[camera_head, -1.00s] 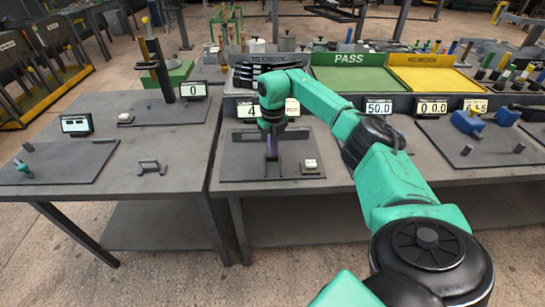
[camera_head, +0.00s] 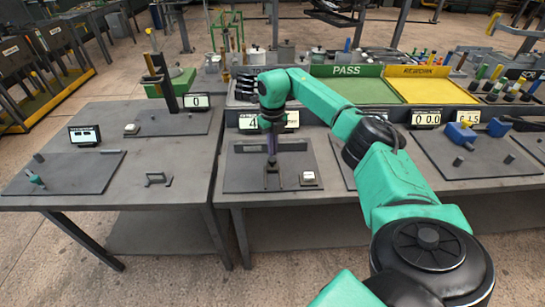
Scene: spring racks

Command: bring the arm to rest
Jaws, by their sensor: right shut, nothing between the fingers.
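My right arm comes in from the lower right and reaches over the middle table. My right gripper (camera_head: 272,160) points down above a dark plate (camera_head: 245,178) on that table, in front of a display whose first figure is 4. Its fingers are small and dark here, and it is shut with nothing in it. A small white-topped block (camera_head: 309,178) lies on the plate to the right of the gripper. Whether the fingertips touch anything on the plate cannot be told. My left gripper is not in view.
A table (camera_head: 120,193) with dark plates, a small handle (camera_head: 158,178) and a display (camera_head: 84,135) stands at the left. Behind are a green PASS tray (camera_head: 345,88), a yellow tray (camera_head: 430,90) and a bin of black springs (camera_head: 246,88). Blue fixtures (camera_head: 461,134) stand at the right.

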